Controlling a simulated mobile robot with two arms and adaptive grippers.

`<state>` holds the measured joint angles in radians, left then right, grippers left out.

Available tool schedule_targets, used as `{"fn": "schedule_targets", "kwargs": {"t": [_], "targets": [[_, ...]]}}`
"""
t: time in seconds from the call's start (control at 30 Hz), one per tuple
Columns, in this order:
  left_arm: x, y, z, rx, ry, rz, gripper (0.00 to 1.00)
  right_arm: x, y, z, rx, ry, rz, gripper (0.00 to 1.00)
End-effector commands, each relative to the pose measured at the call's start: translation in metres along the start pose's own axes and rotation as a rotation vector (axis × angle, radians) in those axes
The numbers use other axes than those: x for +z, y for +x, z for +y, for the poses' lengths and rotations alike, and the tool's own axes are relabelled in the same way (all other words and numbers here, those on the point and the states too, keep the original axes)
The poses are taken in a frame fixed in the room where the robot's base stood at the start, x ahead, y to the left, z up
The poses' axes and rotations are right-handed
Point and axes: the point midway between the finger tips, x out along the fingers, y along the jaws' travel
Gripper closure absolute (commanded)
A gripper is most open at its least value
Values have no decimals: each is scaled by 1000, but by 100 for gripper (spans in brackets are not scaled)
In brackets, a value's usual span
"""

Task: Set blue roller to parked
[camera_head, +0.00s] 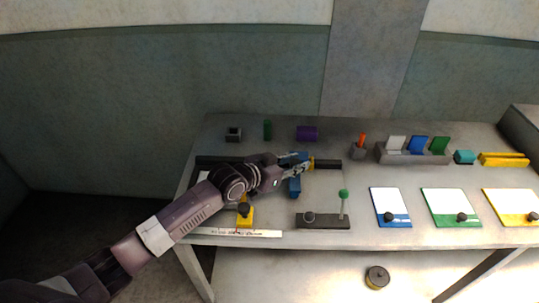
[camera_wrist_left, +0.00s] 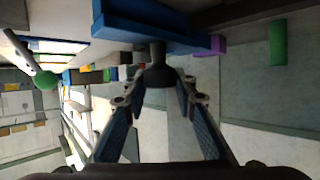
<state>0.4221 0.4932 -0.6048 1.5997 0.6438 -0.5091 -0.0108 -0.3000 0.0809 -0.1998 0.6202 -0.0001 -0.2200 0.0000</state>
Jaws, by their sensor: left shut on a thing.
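The blue roller (camera_head: 295,187) is a blue block-like part at a dark rail (camera_head: 328,163) on the table. In the left wrist view its blue body (camera_wrist_left: 140,20) spans the top, with a dark knob (camera_wrist_left: 157,72) sticking out from it. My left gripper (camera_head: 298,168) reaches over the rail from the left and is shut on this knob, between its two fingertips (camera_wrist_left: 171,85). The gripper hides part of the roller and the rail. A yellow mark (camera_head: 311,163) shows on the rail just right of the gripper. My right gripper is in neither view.
A green-balled lever (camera_head: 343,195) stands on a dark base near the front. A yellow block (camera_head: 245,216) sits below my forearm. A purple cylinder (camera_head: 307,133) and a green cylinder (camera_head: 267,129) stand behind the rail. Coloured cards (camera_head: 391,203) lie to the right.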

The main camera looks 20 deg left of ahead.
Motion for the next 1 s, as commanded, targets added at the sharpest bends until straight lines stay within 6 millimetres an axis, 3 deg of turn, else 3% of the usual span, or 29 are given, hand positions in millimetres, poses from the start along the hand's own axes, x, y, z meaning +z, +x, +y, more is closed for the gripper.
{"fn": "schedule_targets", "kwargs": {"t": [0.1,0.33,0.9,0.93,1.0], "targets": [[-13,21,25,6,-5,7,100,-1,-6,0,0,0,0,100],[-22,48,53,3,-2,5,100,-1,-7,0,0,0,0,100],[-27,58,65,4,-1,7,100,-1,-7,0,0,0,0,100],[-27,58,65,4,-1,7,72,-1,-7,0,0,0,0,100],[-27,58,65,4,-1,7,65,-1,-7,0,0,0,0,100]]}}
